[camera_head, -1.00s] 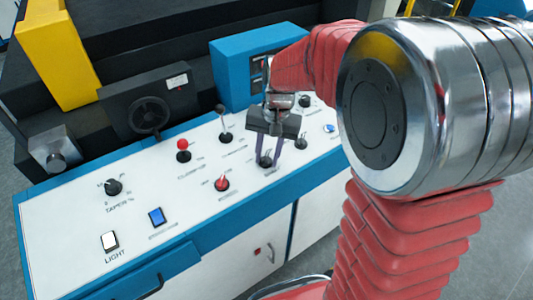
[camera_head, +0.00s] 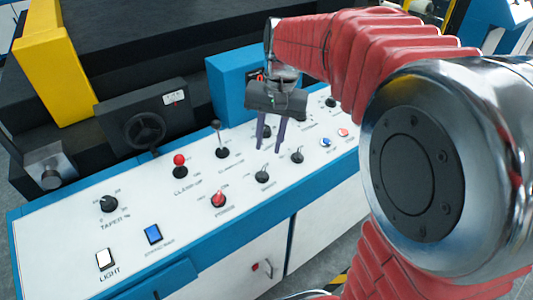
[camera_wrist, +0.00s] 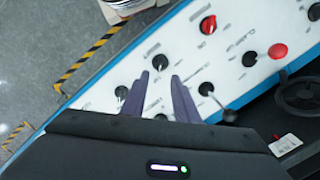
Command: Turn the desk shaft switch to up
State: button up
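The white desk panel (camera_head: 120,245) carries several switches. A black rotary knob (camera_head: 262,176) stands in the front row right of a red knob (camera_head: 219,199); it also shows in the wrist view (camera_wrist: 160,62). Another black knob (camera_head: 297,155) is to its right, and one (camera_head: 266,131) is behind my fingers. The labels here are too small to tell which is the shaft switch. My gripper (camera_head: 269,148) is open and empty, fingers pointing down above the panel, behind the front-row black knob. In the wrist view, the parted fingers (camera_wrist: 157,95) show no knob held between them.
A red-ball lever (camera_head: 180,160) and a black-ball lever (camera_head: 217,125) stick up left of my gripper. A blue box (camera_head: 230,80) and a black handwheel (camera_head: 145,130) stand behind the panel. Open floor (camera_wrist: 60,40) lies beyond its front edge.

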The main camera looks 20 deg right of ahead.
jog(key=shift+s+d+r, duration=0.1)
jog(key=shift+d+r, duration=0.05)
jog(key=shift+r, duration=1.35)
jog(key=s+a+f+n+t, duration=0.1)
jog(key=s+n+t, duration=0.1)
jog(key=s, duration=0.6)
jog(key=s+f+n+t+h, duration=0.1)
jog(key=s+n+t, duration=0.2)
jog(key=s, duration=0.6)
jog(key=shift+s+a+f, duration=0.3)
jog(key=shift+a, duration=0.1)
jog(key=shift+s, duration=0.1)
